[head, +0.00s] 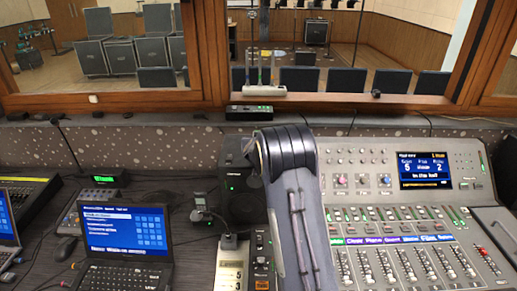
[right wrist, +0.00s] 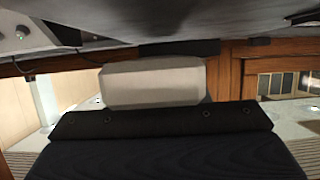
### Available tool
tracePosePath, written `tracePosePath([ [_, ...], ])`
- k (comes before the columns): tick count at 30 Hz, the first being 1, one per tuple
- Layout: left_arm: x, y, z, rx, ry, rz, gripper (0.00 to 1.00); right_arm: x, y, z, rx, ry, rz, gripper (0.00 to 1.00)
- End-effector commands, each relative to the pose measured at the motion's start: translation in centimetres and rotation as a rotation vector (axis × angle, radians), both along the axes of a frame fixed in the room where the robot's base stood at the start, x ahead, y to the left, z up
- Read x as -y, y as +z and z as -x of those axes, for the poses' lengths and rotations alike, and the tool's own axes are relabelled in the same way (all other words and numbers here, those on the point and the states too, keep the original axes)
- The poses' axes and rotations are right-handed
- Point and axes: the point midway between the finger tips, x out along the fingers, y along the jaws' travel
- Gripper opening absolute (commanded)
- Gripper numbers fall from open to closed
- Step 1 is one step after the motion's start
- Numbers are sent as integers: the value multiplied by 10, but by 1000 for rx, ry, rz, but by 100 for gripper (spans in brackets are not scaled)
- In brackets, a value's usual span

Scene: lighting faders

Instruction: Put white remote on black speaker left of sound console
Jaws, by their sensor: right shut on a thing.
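The black speaker (head: 238,192) stands on the desk, left of the sound console (head: 400,215). My right arm rises in front of the console's left end and covers part of the speaker's right side; its gripper is mostly hidden in the head view. In the right wrist view my right gripper (right wrist: 160,122) shows as a dark body at the bottom, shut on a pale block, which appears to be the white remote (right wrist: 155,83). The remote is not clearly seen in the head view. My left gripper is not in view.
A laptop (head: 125,235) and a small display unit (head: 104,180) are left of the speaker. A pale device (head: 231,265) stands in front of it.

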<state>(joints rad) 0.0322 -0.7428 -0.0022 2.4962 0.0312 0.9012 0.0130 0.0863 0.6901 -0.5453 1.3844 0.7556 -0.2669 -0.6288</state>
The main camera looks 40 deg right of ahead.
Motion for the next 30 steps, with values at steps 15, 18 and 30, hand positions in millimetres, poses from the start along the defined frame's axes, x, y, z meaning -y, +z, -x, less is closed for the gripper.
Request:
tracePosePath([
  [15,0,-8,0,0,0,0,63,-1,-23,0,0,1,-2,12],
  [18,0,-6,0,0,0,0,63,-1,-22,0,0,1,-3,53],
  [30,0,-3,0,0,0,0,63,-1,-18,0,0,1,-2,63],
])
